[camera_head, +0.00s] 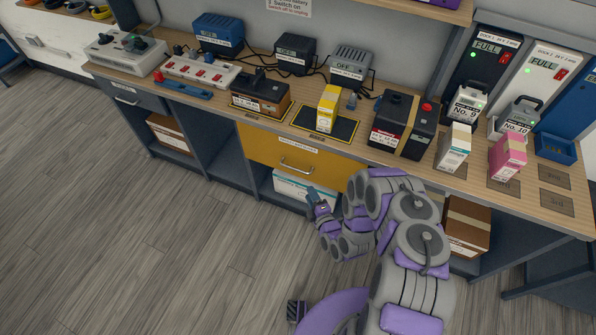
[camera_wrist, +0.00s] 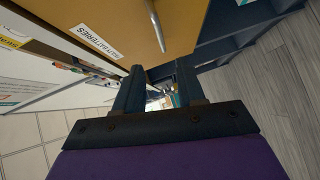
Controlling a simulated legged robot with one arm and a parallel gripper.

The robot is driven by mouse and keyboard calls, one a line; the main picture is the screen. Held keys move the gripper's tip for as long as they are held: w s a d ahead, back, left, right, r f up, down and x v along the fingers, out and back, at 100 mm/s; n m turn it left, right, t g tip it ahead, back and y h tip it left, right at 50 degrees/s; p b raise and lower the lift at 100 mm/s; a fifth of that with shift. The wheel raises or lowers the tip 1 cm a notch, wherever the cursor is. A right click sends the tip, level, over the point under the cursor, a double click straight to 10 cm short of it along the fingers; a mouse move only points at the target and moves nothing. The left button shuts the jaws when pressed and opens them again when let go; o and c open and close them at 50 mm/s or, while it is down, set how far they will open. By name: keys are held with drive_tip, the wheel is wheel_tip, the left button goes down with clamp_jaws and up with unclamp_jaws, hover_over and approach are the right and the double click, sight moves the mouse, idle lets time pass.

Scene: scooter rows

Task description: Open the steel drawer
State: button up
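A grey drawer front (camera_head: 135,97) with a bar handle (camera_head: 125,100) is at the far left of the bench, under the tabletop; it looks shut. It is the only steel-coloured drawer I see. A yellow drawer (camera_head: 300,160) with a metal handle (camera_head: 297,168) is in the middle of the bench and looks shut. In the wrist view the yellow drawer (camera_wrist: 110,20) and its handle (camera_wrist: 155,25) are close, beyond my fingers. My gripper (camera_head: 314,193) is in front of the yellow drawer, low, well right of the grey drawer. In the wrist view my gripper (camera_wrist: 158,88) is open and empty.
The wooden bench (camera_head: 215,95) carries power strips, batteries and chargers. Open bays below hold cardboard boxes, one at left (camera_head: 170,133) and one at right (camera_head: 467,225). A white box (camera_head: 290,186) sits under the yellow drawer. The grey plank floor (camera_head: 130,230) at left is clear.

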drive_tip(key=b+x, duration=0.1)
drive_tip(key=x, duration=1.2)
drive_tip(key=shift+w+a, duration=0.2)
drive_tip(key=shift+a, duration=0.3)
drive_tip(key=shift+d+f, duration=0.1)
drive_tip(key=shift+f, duration=0.05)
drive_tip(key=shift+d, duration=0.1)
drive_tip(key=shift+c, duration=1.4)
clamp_jaws()
drive_tip(key=shift+s, duration=0.1)
